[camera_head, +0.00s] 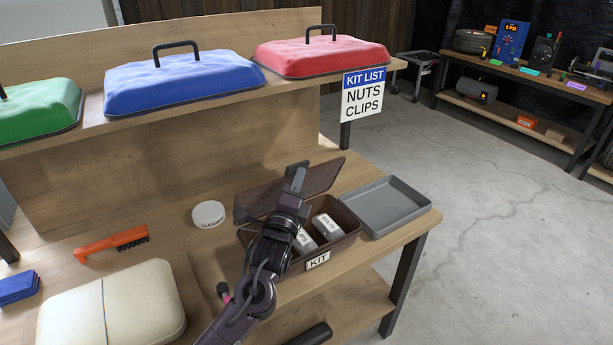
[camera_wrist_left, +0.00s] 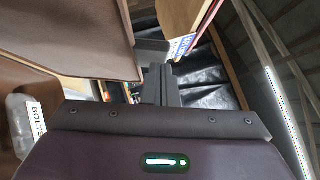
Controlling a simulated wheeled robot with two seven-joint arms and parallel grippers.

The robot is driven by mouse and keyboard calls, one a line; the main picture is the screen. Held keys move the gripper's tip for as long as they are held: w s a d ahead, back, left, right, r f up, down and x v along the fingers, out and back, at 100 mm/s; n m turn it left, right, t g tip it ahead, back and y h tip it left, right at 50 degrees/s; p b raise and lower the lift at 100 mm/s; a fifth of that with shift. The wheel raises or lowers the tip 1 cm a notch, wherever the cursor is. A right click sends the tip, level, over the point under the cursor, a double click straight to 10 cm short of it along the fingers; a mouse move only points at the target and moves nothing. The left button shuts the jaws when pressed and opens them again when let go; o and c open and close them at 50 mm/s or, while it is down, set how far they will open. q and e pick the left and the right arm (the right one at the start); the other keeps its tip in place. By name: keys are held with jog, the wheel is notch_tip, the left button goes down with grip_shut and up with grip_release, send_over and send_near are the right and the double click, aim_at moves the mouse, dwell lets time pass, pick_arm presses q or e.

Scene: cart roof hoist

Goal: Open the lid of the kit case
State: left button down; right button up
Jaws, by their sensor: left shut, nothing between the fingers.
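The brown kit case (camera_head: 345,243) with a KIT label stands on the workbench in the head view. Its lid (camera_head: 322,176) is raised and tilted up at the back of the case. Small grey boxes (camera_head: 327,227) show inside, and one reads BOLTS in the left wrist view (camera_wrist_left: 33,117). My left gripper (camera_head: 296,172) is shut and empty, in front of the lid in the head view. In the left wrist view its fingers (camera_wrist_left: 161,84) are together, beside the lid's edge (camera_wrist_left: 75,40). I cannot tell whether they touch it. My left arm hides part of the case.
A grey tray (camera_head: 385,207) stands right of the case. A white CLEANER tub (camera_head: 208,214), an orange brush (camera_head: 112,243) and a cream case (camera_head: 112,305) lie left. The shelf above holds green, blue (camera_head: 182,80) and red covers, with a kit list sign (camera_head: 362,96).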

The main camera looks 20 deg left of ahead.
pick_arm(q)
jog(key=w+a+r+p, duration=0.1)
jog(key=w+a+r+n+g+p, duration=0.1)
jog(key=p, duration=0.1)
jog(key=w+a+r+n+g+p, duration=0.1)
jog(key=p, duration=0.1)
jog(key=shift+a+r+y, duration=0.2)
jog(key=shift+a+y, duration=0.1)
jog(key=shift+a, duration=0.1)
jog(key=w+a+n+g+p, duration=0.2)
jog(key=w+a, duration=0.2)
jog(key=a, duration=0.1)
jog(key=shift+a, duration=0.2)
pick_arm(e)
notch_tip(320, 180, up, 9)
pick_arm(q)
jog(key=shift+w+f, duration=0.1)
pick_arm(e)
jog(key=shift+r, duration=0.1)
